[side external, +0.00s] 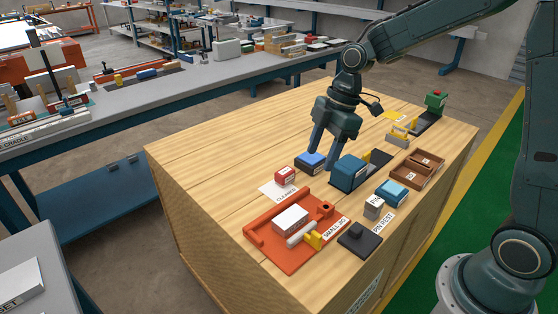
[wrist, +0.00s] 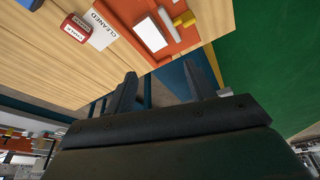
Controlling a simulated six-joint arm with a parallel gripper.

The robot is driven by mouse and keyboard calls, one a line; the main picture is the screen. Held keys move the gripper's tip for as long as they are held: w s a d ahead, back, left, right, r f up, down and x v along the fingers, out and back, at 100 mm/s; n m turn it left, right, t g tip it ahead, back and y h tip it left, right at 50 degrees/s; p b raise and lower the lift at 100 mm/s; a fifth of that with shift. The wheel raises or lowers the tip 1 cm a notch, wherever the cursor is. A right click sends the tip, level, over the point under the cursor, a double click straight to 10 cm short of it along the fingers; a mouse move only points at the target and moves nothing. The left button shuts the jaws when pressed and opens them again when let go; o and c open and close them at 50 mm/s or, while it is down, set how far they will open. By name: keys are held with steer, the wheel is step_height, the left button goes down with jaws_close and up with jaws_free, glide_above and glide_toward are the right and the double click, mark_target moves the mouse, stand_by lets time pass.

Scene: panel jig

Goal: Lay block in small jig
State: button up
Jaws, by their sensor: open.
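The small jig (side external: 262,240) is an orange-red plate with raised edges near the table's front left, labelled "SMALL JIG". A white block (side external: 290,218) lies on it, beside a pale cylinder and a yellow clamp (side external: 314,240); whether it sits flush is hard to tell. The wrist view shows the jig (wrist: 178,46) and the white block (wrist: 150,35) at the top. My gripper (side external: 323,161) is open, pointing down over the table behind the jig, apart from the white block. In the wrist view its fingers (wrist: 160,72) are spread with nothing between them.
A red block (side external: 285,174) stands by the "CLEANED" card (side external: 276,190). A blue-topped block (side external: 310,160) and a larger blue box (side external: 348,173) are close to my gripper. Brown trays (side external: 416,168), a grey pin block (side external: 374,208) and a dark pad (side external: 360,238) stand on the right.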

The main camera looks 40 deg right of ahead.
steer(key=s+r+m+t+h, duration=0.1)
steer(key=s+r+m, duration=0.2)
steer(key=s, duration=0.4)
steer(key=s+d+r+m+t+h, duration=0.1)
steer(key=s+r+m+t, duration=0.1)
steer(key=s+m, duration=0.4)
steer(key=s+r+m+t+h, duration=0.1)
steer(key=s+r+m, duration=0.4)
steer(key=s, duration=0.3)
steer(key=shift+s+d, duration=0.2)
steer(key=shift+d, duration=0.1)
